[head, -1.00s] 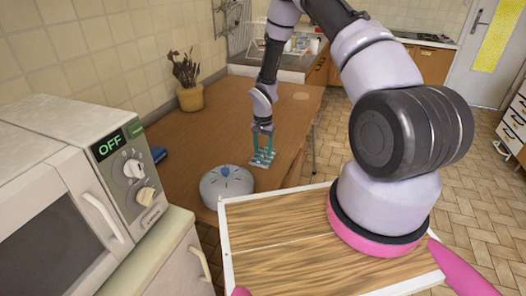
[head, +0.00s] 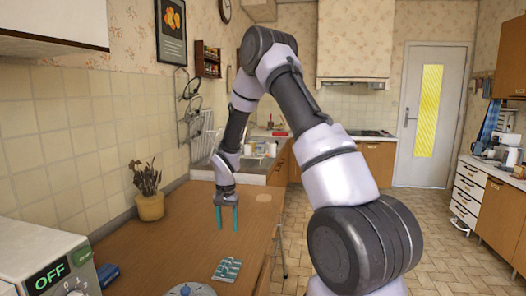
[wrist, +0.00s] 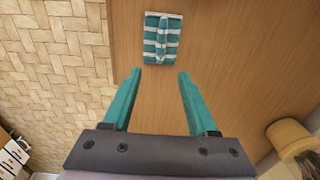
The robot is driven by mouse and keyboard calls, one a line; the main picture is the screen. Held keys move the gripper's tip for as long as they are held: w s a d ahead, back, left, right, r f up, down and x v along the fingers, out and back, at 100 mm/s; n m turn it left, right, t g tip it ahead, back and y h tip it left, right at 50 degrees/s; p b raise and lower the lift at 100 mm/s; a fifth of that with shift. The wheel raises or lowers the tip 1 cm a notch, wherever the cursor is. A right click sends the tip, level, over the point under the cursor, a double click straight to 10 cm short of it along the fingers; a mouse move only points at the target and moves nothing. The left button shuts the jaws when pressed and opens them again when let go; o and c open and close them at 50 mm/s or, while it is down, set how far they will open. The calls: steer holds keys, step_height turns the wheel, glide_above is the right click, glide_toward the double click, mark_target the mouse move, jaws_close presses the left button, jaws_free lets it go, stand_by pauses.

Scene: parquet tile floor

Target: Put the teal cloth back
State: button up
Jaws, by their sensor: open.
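The teal cloth (head: 227,270), striped teal and white, lies flat on the wooden table near its right edge. It also shows in the wrist view (wrist: 162,38), just beyond my fingertips. My gripper (head: 227,220) has teal fingers pointing down above the table. In the wrist view my gripper (wrist: 159,73) is open, with nothing between its fingers, and apart from the cloth.
A plant pot (head: 150,206) stands on the table (head: 170,245) by the tiled wall. A round grey object (head: 188,290) is partly cut off at the bottom. A microwave (head: 50,270) is at lower left. Floor is clear to the right.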

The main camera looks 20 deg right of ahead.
steer(key=s+d+r+t, duration=0.2)
steer(key=s+r, duration=0.2)
steer(key=r, duration=0.9)
steer(key=s+d+r+t, duration=0.15)
steer(key=s+r, duration=0.35)
steer(key=r, duration=0.8)
steer(key=s+r+n+t+y, duration=0.1)
steer(key=s+r, duration=0.4)
steer(key=s, duration=0.4)
steer(key=s+d+r+n+t+y, duration=0.1)
steer(key=s+r+t, duration=0.1)
steer(key=s+r, duration=0.4)
steer(key=s, duration=0.4)
steer(key=shift+d+r, duration=0.2)
steer(key=shift+d, duration=0.1)
